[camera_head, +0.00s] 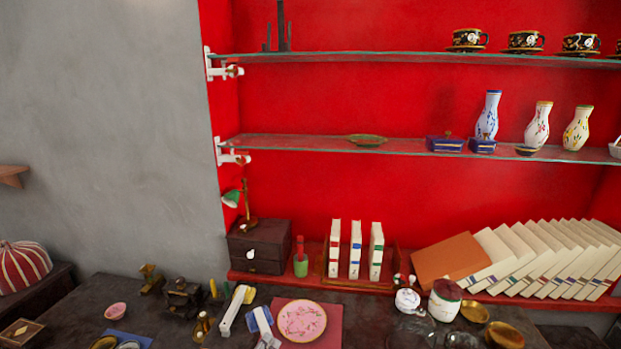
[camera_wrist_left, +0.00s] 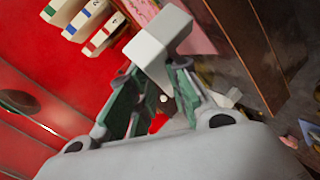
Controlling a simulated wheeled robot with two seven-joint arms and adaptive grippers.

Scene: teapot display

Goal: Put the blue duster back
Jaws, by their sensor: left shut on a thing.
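The blue duster (camera_head: 260,320), a blue pad with pale edges, is low in the head view, overlapping the left edge of a pink mat. In the left wrist view my left gripper (camera_wrist_left: 160,98), with dark green fingers, is shut on a white block-like piece (camera_wrist_left: 160,45). This appears to be the pale part of the duster; its blue side does not show there. In the head view the pale shapes under the blue pad are too small to tell apart. My right gripper is in neither view.
A white long-shaped thing (camera_head: 232,310) lies left of the duster. A pink plate (camera_head: 303,320) rests on the mat (camera_head: 334,318). Crockery crowds the table; glass shelves hang above.

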